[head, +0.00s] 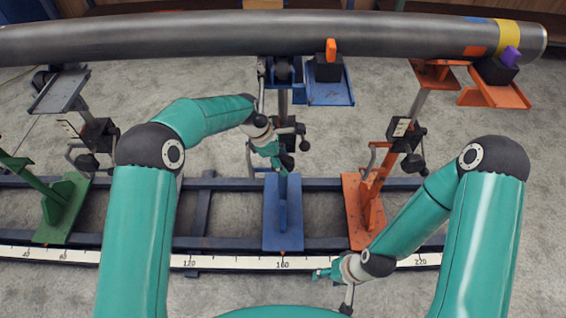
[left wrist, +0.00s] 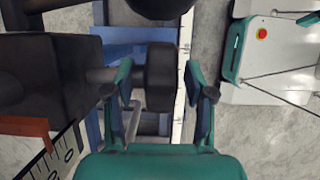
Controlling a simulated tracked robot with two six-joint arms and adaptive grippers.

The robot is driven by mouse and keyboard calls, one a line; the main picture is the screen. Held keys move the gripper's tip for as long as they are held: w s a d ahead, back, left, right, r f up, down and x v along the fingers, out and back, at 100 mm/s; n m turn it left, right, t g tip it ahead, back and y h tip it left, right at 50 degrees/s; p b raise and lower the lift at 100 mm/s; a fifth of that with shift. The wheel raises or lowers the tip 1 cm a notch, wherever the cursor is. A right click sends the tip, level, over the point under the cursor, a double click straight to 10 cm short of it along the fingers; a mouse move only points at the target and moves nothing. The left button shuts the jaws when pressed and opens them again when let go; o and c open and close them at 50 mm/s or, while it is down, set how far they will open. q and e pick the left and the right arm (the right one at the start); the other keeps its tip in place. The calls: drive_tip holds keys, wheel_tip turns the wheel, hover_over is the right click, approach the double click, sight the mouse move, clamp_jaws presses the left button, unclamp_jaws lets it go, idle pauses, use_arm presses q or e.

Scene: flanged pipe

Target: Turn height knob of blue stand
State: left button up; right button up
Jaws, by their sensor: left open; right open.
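The blue stand (head: 283,215) stands in the middle of the head view, with its base on the rail and its upper part under the pipe (head: 200,38). My left gripper (head: 280,155) is beside its post. In the left wrist view a black knob (left wrist: 160,78) on a short shaft from a dark block (left wrist: 50,75) sits between the open fingers of my left gripper (left wrist: 163,95). In the head view the gripper partly covers this area. My right gripper (head: 333,290) is open and empty, low in front of the ruler.
An orange stand (head: 362,210) is to the right and a green stand (head: 62,205) to the left. A white ruler strip (head: 230,263) runs along the front rail. Bare floor shows in front of the rail.

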use_arm(q)
drive_tip(key=shift+d+f, duration=0.15)
drive_tip(key=shift+f, duration=0.2)
clamp_jaws()
drive_tip(key=shift+h, duration=0.4)
drive_tip(key=h+b, duration=0.3)
drive_tip(key=shift+a+f, duration=0.2)
drive_tip(key=shift+a, duration=0.05)
drive_tip(key=shift+w+h+b, duration=0.1)
drive_tip(key=shift+h+b, duration=0.85)
drive_tip(key=shift+h, duration=0.15)
drive_tip(key=shift+r+h+b, duration=0.15)
drive_tip(key=shift+h+b, duration=0.3)
drive_tip(key=shift+h, duration=0.15)
